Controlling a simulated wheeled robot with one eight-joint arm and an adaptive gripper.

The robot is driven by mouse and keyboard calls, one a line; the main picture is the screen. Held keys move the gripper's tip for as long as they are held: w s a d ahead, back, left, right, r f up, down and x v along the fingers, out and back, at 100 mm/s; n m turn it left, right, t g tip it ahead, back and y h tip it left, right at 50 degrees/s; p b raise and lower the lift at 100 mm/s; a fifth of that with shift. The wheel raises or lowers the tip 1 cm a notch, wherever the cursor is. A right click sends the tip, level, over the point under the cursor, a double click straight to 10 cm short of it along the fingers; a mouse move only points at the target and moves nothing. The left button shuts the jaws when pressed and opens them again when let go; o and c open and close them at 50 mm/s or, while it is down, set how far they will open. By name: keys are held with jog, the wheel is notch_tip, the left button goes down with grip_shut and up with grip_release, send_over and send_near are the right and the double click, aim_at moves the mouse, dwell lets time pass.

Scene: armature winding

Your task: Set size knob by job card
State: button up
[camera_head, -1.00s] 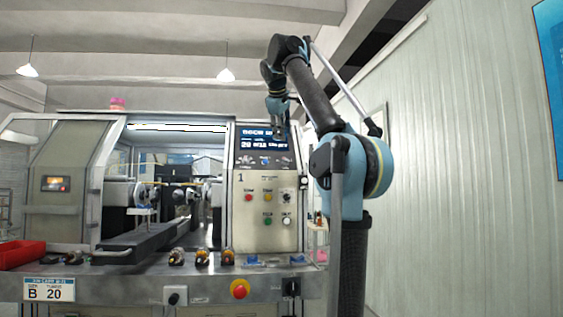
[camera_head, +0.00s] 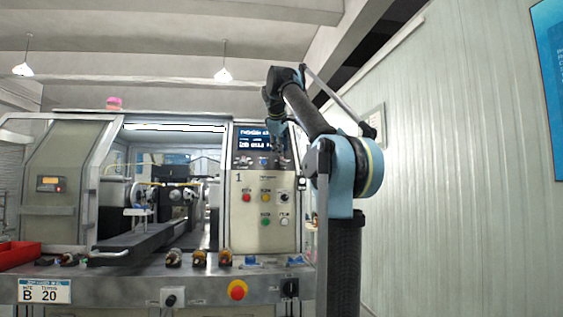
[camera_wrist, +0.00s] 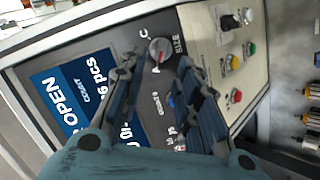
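The job card (camera_head: 44,290) on the bench's front edge at lower left reads size B and 20 turns. The size knob (camera_wrist: 159,50) is a round grey knob with a red mark on the panel, labelled SIZE, with A and C legible around it. I cannot tell which letter its mark points to. My gripper (camera_wrist: 158,66) is open in the wrist view, its two blue-grey fingers on either side of the knob, with a gap to each. In the head view my gripper (camera_head: 280,146) is in front of the machine's upper panel and covers the knob.
The blue screen (camera_wrist: 75,90) reads OPEN beside the knob. Coloured buttons (camera_wrist: 236,62) and a switch sit on the panel below. On the bench lie several armatures (camera_head: 199,259) and a red tray (camera_head: 19,254). A red stop button (camera_head: 237,290) is on the bench front.

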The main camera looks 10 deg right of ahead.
aim_at(281, 158)
jog(key=shift+x, duration=2.9)
jog(key=c, duration=0.7)
jog(key=shift+m, duration=0.3)
grip_shut()
jog(key=m+y, duration=0.1)
jog(key=m, duration=0.5)
jog(key=d+m+g+y, duration=0.1)
jog(key=m, duration=0.3)
jog(key=shift+w+r+y, duration=0.2)
jog(key=shift+y, duration=0.1)
